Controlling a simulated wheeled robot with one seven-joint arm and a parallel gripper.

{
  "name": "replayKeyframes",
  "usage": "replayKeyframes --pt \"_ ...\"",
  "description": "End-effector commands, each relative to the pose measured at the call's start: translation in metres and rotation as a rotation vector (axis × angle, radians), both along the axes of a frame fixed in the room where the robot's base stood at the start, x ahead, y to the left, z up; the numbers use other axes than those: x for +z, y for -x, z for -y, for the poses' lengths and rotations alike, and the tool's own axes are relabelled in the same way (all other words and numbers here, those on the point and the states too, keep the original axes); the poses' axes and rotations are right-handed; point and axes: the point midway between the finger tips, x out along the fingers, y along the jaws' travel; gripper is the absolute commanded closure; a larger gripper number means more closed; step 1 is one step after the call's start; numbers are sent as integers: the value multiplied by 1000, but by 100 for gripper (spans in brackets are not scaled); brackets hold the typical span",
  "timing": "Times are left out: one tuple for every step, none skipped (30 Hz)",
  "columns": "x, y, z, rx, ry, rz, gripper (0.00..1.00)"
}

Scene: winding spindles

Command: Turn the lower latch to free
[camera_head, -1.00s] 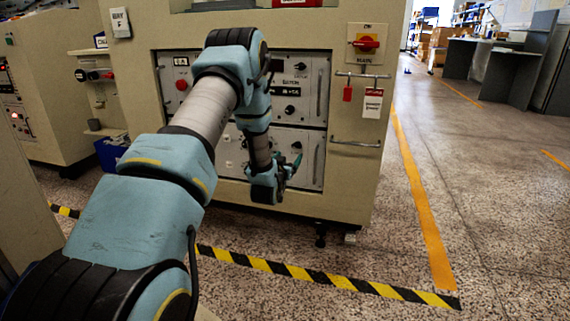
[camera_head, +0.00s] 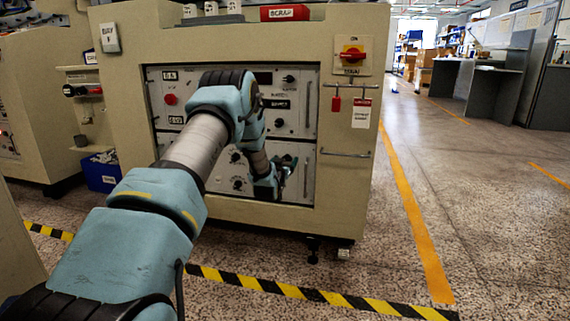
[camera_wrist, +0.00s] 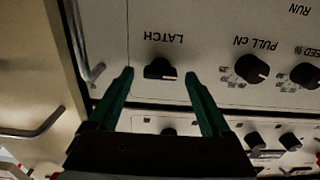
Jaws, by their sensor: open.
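The lower latch is a black knob (camera_wrist: 160,69) under an upside-down LATCH label on a pale panel in the wrist view. The way its pointer faces is too dark to tell. My gripper (camera_wrist: 160,79) is open, with one green finger on each side of the knob in the picture. Nothing is between the fingers, and I cannot tell how far the tips are from the panel. In the head view my gripper (camera_head: 284,172) is in front of the right part of the lower panel (camera_head: 300,155) and hides the lower latch.
A PULL CN knob (camera_wrist: 252,69) sits beside the latch. A metal handle (camera_wrist: 85,50) lies on its other side. My gripper partly hides another black knob (camera_wrist: 168,131) on the adjoining panel. The red main switch (camera_head: 352,53) is up right. Floor to the right is clear.

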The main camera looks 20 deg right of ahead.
Motion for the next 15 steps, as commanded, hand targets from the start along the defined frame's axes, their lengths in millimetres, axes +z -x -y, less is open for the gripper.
replayKeyframes --pt "0 0 0 0 0 0 18" --pt "0 0 0 0 0 0 18" --pt "0 0 0 0 0 0 18" --pt "0 0 0 0 0 0 18" --pt "0 0 0 0 0 0 18" --pt "0 0 0 0 0 0 18" --pt "0 0 0 0 0 0 20" --pt "0 0 0 0 0 0 23" --pt "0 0 0 0 0 0 28" --pt "0 0 0 0 0 0 31" --pt "0 0 0 0 0 0 34" --pt "0 0 0 0 0 0 39" --pt "0 0 0 0 0 0 42" --pt "0 0 0 0 0 0 46" --pt "0 0 0 0 0 0 50"
